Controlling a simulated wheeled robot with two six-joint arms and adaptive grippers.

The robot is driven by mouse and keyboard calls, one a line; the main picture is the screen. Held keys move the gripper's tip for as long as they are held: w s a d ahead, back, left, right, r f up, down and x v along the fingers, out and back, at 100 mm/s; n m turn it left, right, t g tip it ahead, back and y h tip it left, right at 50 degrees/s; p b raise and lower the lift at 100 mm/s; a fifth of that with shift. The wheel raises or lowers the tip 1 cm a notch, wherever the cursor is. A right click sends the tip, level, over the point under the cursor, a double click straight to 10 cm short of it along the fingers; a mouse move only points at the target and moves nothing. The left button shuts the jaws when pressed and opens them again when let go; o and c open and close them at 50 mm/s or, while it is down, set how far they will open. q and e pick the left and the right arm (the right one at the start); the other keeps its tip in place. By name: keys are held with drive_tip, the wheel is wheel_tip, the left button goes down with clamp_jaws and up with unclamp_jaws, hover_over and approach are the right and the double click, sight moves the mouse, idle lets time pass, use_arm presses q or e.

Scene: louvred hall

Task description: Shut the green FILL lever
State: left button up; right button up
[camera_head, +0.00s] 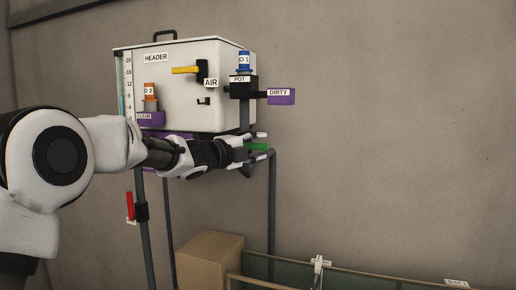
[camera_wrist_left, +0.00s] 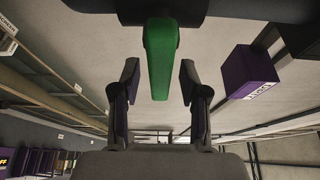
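The green lever (camera_head: 257,146) sits low on the right side of the white HEADER tank (camera_head: 185,62), by a grey pipe, and points right in the head view. My left gripper (camera_head: 258,146) is at the lever, its fingers spread around it. In the left wrist view the green lever (camera_wrist_left: 160,58) stands between the two open fingertips (camera_wrist_left: 159,80), with a gap on each side. Its FILL label does not show. My right gripper is in neither view.
A yellow AIR lever (camera_head: 185,70) and a purple DIRTY block (camera_head: 281,97) are above the gripper. A red lever (camera_head: 130,206) hangs at lower left. A cardboard box (camera_head: 209,260) stands below. Bare wall lies to the right.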

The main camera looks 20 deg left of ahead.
use_arm(q)
drive_tip(key=shift+w+f, duration=0.1)
drive_tip(key=v, duration=1.2)
